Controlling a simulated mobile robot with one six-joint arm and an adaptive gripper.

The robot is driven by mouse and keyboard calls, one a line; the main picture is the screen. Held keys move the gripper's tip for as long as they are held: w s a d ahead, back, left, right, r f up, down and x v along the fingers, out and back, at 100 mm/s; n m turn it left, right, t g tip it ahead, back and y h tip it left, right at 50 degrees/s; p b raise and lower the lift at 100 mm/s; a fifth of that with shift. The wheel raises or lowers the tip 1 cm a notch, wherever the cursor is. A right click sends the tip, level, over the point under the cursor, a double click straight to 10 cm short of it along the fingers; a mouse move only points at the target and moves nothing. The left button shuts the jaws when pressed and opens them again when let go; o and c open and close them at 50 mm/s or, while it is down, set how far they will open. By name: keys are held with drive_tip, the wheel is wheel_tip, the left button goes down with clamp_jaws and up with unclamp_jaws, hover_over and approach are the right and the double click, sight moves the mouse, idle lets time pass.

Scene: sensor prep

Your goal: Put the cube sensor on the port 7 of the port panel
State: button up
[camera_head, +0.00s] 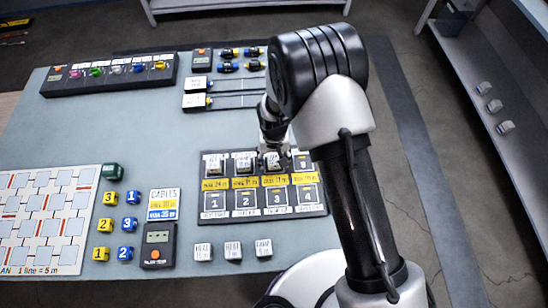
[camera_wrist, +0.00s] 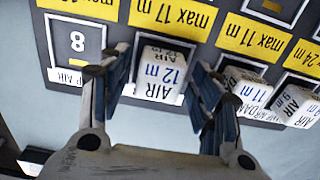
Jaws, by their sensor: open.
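The port panel (camera_head: 317,207) lies on the table, with numbered ports and yellow "max" labels. A white cube sensor marked AIR 12 m (camera_wrist: 160,72) sits at the port beside port 8, within a white frame above the "max 17 m" label in the head view's sense. My gripper (camera_wrist: 163,66) is open, with one finger on each side of this cube; contact cannot be told. In the head view my gripper (camera_head: 272,148) is over the panel's upper row and partly hides the cube. That port's number is covered. Port 8 (camera_wrist: 77,40) is empty.
Neighbouring ports hold other white cubes, one marked 11 m (camera_wrist: 250,88) and another (camera_wrist: 296,105) beyond it. Three white cubes (camera_head: 233,250) stand in front of the panel. Yellow and blue cubes (camera_head: 128,225) and a meter (camera_head: 158,243) are to the left. Table behind the panel is partly clear.

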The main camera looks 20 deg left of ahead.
wheel_tip(320, 180, up, 12)
drive_tip(key=p, duration=0.2)
wheel_tip(320, 180, up, 10)
drive_tip(key=m, duration=0.1)
hover_over(274, 159)
drive_tip(key=w+d, duration=0.3)
drive_tip(key=d, duration=0.2)
drive_tip(key=s+d+r+m+t, duration=0.2)
drive_tip(key=d+r, duration=1)
drive_tip(key=s+d+r+m+t, duration=0.1)
drive_tip(key=s+d+r, duration=0.3)
drive_tip(key=s+d, duration=0.3)
drive_tip(key=s+d+r+m+t, duration=0.1)
drive_tip(key=s+d+r, duration=0.3)
drive_tip(key=s+d, duration=0.4)
drive_tip(key=shift+s+d+r+m+t, duration=0.2)
drive_tip(key=shift+r+m+t, duration=0.1)
drive_tip(key=shift+r+m, duration=0.1)
